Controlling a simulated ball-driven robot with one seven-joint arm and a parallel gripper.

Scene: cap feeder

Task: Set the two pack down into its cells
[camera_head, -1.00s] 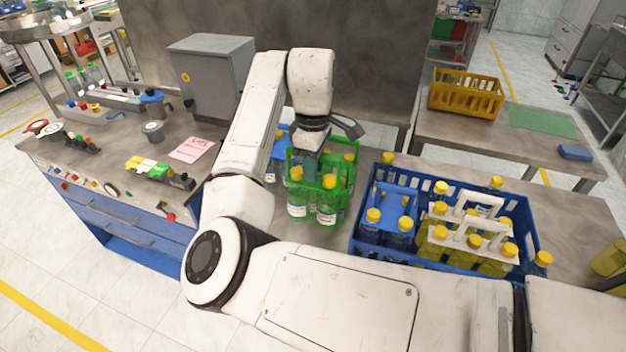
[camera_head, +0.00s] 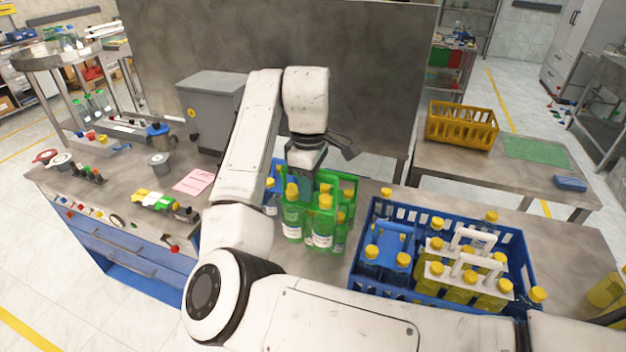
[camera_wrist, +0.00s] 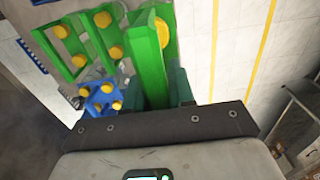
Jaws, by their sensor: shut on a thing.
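My gripper (camera_head: 308,172) is shut on a green carrier (camera_head: 311,185) with yellow-capped bottles, left of the blue crate. In the wrist view my jaws (camera_wrist: 160,92) close around its upright green handle (camera_wrist: 152,60). The carrier looks a little above the worktop; the gap is hard to judge. More green frames with yellow caps (camera_wrist: 116,52) show left of the handle; I cannot tell how many carriers these are. The blue crate (camera_head: 524,250) holds a blue carrier (camera_head: 395,232) at its left and yellow bottles in white-handled carriers (camera_head: 463,258). Its cell floor is largely hidden.
A blue carrier (camera_wrist: 100,95) stands close to the green one, mostly hidden in the head view. Worktop (camera_head: 330,270) shows between the green carrier and the crate. A grey box (camera_head: 212,105) stands behind left. A yellow basket (camera_head: 462,128) is on the back table.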

